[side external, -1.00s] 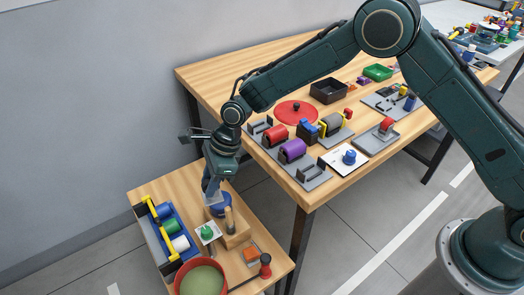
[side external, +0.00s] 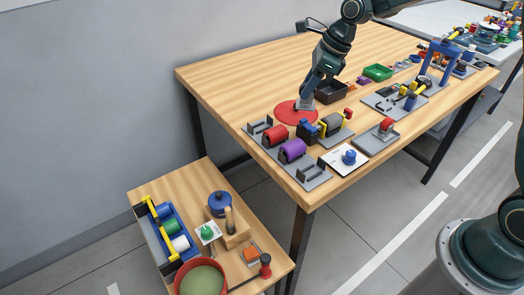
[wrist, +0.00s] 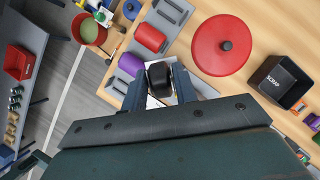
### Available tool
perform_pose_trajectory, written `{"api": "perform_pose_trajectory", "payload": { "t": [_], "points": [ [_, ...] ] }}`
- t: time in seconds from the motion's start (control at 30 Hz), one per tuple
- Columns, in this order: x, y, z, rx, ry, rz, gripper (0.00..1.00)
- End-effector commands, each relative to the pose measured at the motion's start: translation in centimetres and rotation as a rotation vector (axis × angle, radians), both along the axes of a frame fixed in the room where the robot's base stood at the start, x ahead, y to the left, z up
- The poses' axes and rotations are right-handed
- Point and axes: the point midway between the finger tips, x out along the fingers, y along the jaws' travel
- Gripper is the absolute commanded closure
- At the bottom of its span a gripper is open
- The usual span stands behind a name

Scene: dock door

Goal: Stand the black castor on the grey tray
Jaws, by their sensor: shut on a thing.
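My gripper (side external: 306,101) is over the main table. In the side view it overlaps the red round lid. In the wrist view its jaws (wrist: 159,92) are shut on the black castor (wrist: 160,76), a dark rounded shape between the two fingers. The castor is too small to make out in the side view. A low grey tray (side external: 362,146) is near the table's front edge, right of the white card, with a red-topped piece on it. The gripper body seems to hide this tray in the wrist view.
A grey board with red (side external: 276,134) and purple (side external: 292,149) rollers lies left of the white card with a blue knob (side external: 349,157). The red lid (wrist: 205,42) and black bin (side external: 331,91) lie behind. A lower side table (side external: 160,190) holds a pot and pan.

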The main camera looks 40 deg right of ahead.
Motion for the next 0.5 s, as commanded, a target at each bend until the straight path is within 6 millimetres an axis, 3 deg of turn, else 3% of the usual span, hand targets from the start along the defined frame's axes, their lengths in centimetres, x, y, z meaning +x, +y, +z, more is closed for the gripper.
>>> {"api": "perform_pose_trajectory", "payload": {
  "t": [0.03,0.2,0.5],
  "points": [
    [-0.7,-1.8,1.0,0.0,-0.003,-0.037,1.0],
    [-3.4,-6.4,3.3,-0.001,0.0,-0.141,1.0],
    [-9.0,-12.7,6.6,-0.004,0.01,-0.314,1.0]
  ]
}}
